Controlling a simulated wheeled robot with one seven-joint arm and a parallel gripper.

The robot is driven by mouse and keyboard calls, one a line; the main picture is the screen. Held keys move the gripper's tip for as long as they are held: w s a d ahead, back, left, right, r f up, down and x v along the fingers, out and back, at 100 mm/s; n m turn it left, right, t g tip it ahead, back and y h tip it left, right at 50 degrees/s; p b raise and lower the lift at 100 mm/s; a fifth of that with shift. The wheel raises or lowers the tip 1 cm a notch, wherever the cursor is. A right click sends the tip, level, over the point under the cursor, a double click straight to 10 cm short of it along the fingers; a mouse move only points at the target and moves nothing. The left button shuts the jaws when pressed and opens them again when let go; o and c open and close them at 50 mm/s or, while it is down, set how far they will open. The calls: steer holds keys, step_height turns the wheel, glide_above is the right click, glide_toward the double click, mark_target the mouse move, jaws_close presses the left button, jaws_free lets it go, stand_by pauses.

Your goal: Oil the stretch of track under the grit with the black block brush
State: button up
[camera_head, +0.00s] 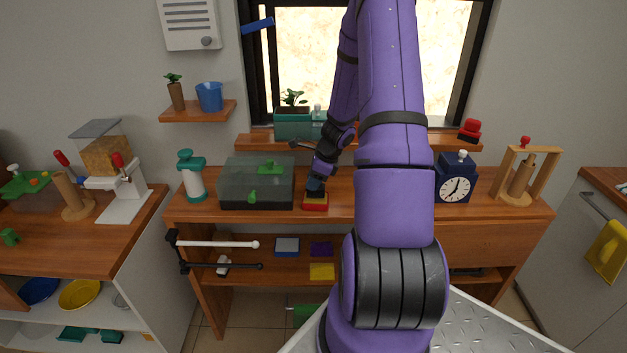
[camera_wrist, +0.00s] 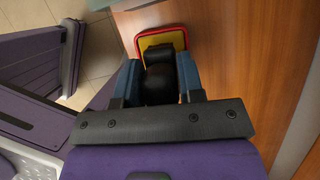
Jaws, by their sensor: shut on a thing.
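My gripper (camera_head: 316,186) is low over the workbench, pointing down beside the dark glass-sided box. In the wrist view its two blue fingers (camera_wrist: 158,82) are shut on a black block (camera_wrist: 160,88) with a rounded upper part, which looks like the black block brush. The block's lower end is over or in a small yellow tray with a red rim (camera_wrist: 181,29). The tray also shows in the head view (camera_head: 315,206), near the bench's front edge. Whether the block touches the tray's bottom is hidden. I cannot make out the track or the grit.
The dark box (camera_head: 256,190) and a white-and-teal bottle (camera_head: 191,176) stand to the left on the bench (camera_head: 390,209). A blue clock (camera_head: 455,178) and wooden frame (camera_head: 524,172) stand to the right. A window ledge (camera_head: 258,142) runs behind. Rods (camera_head: 215,244) stick out below.

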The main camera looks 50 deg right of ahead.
steer(key=shift+f, duration=0.5)
stand_by(1.3)
steer(key=shift+r, duration=3.5)
